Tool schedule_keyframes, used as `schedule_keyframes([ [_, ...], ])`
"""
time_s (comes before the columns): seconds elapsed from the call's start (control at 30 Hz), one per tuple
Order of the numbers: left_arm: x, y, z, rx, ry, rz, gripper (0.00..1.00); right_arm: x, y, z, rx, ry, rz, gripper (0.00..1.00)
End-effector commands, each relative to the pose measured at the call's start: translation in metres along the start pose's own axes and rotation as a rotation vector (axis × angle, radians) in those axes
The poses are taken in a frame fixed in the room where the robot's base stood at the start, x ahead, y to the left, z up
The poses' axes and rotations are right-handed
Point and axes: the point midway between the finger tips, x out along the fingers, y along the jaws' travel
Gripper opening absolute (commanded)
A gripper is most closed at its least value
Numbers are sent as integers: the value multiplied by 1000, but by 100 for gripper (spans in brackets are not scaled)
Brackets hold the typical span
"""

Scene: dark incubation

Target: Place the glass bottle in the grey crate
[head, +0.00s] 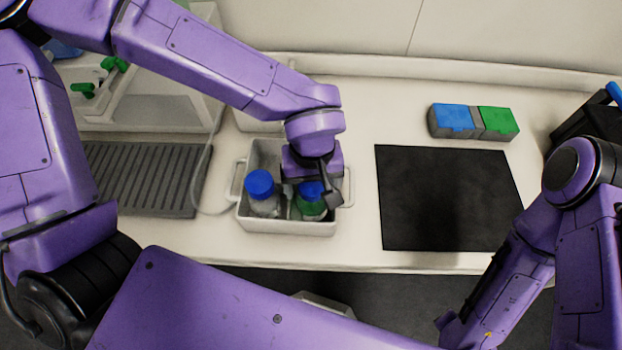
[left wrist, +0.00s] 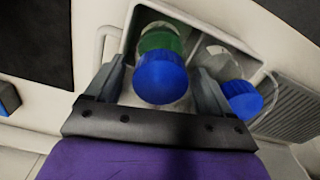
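The grey crate (head: 290,227) stands on the bench with two blue-capped bottles in it. A bottle with green contents (head: 311,206) is in its right part, and a clear bottle (head: 263,205) is in its left part. My left gripper (head: 305,189) reaches down into the crate at the green bottle. In the left wrist view its fingers (left wrist: 158,88) stand on either side of the green bottle's blue cap (left wrist: 161,78), with gaps beside the cap. The clear bottle (left wrist: 240,97) is outside the fingers. The fingers' lower contact is hidden. My right gripper is out of view.
A black mat (head: 450,200) lies right of the crate, with blue and green lidded boxes (head: 473,121) behind it. A dark ribbed tray (head: 150,178) is at the left. A white rack with green taps (head: 140,95) stands behind the tray.

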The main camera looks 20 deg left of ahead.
Motion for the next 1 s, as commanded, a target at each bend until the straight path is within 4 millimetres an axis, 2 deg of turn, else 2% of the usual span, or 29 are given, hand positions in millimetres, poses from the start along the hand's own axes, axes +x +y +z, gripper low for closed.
schedule_keyframes([
  [0.07, -3, 0, 0, 0, 1, 2, 82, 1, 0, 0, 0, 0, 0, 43],
  [0.17, -18, 1, 0, -1, 2, 5, 82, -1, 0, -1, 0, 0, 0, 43],
  [0.4, -80, 0, 0, -2, 2, 6, 82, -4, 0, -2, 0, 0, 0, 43],
  [0.6, -116, 0, 0, -1, 1, 2, 82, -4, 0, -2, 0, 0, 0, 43],
  [0.73, -123, 0, 0, 0, 0, 0, 82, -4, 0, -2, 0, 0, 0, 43],
  [1.0, -124, 0, 0, 0, 0, 0, 82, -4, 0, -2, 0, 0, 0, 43],
])
